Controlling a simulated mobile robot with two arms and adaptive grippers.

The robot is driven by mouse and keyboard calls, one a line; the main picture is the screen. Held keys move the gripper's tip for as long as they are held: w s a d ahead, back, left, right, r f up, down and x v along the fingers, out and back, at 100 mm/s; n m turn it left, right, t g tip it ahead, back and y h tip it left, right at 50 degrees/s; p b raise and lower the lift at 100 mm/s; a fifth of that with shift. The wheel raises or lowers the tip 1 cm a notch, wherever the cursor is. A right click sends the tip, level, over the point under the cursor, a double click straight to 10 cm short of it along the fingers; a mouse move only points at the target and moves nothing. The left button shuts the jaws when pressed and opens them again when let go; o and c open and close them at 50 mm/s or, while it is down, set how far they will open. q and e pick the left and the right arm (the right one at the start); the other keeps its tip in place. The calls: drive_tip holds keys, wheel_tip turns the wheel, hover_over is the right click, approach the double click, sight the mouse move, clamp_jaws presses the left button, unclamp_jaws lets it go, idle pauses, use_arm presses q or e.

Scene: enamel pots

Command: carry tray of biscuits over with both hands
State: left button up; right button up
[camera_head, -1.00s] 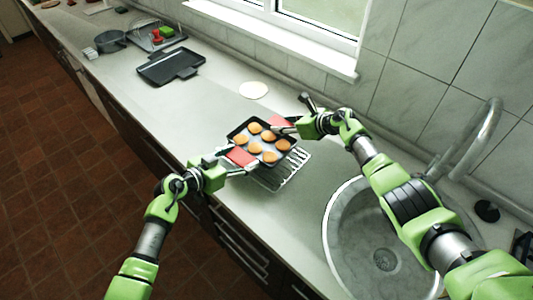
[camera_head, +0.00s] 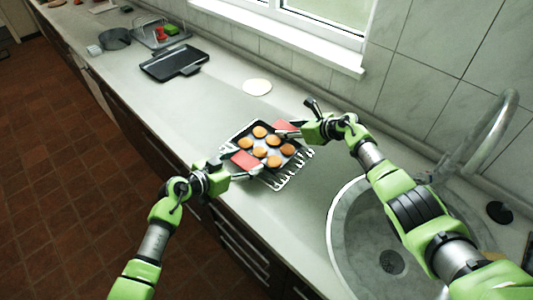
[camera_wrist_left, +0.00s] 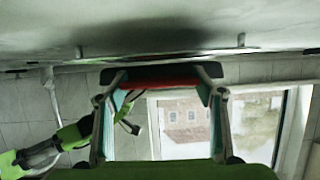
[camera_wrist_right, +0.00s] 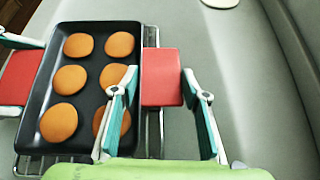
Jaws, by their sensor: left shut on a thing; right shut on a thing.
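A dark tray (camera_head: 266,146) holds several round orange-brown biscuits (camera_head: 273,140) and has a red grip at each end. It is over a wire rack (camera_head: 299,165) on the counter; I cannot tell whether it touches the rack. My left gripper (camera_head: 248,171) is shut on the near red grip (camera_head: 243,160), which also shows between its fingers in the left wrist view (camera_wrist_left: 160,84). My right gripper (camera_head: 288,132) is shut on the far red grip (camera_head: 284,125). In the right wrist view the biscuits (camera_wrist_right: 68,80) lie in rows, with that grip (camera_wrist_right: 161,78) between my fingers.
A round sink (camera_head: 345,225) with a tall faucet (camera_head: 495,130) is at the right. A pale disc (camera_head: 257,87) lies behind the tray. A black tray (camera_head: 174,63), a pot (camera_head: 115,38) and a dish rack (camera_head: 160,35) stand further left. Counter between is clear.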

use_arm(q)
drive_tip(key=shift+d+f+b, duration=0.15)
drive_tip(key=shift+f+b, duration=0.25)
drive_tip(key=shift+f, duration=0.05)
use_arm(e)
drive_tip(key=shift+a+f, duration=0.25)
drive_tip(key=shift+f, duration=0.35)
use_arm(q)
drive_tip(key=o, duration=1.5)
drive_tip(key=shift+r, duration=0.15)
use_arm(e)
drive_tip(key=o, duration=1.5)
drive_tip(key=shift+r, duration=0.15)
drive_tip(key=shift+d, duration=0.1)
drive_tip(key=shift+d, duration=0.1)
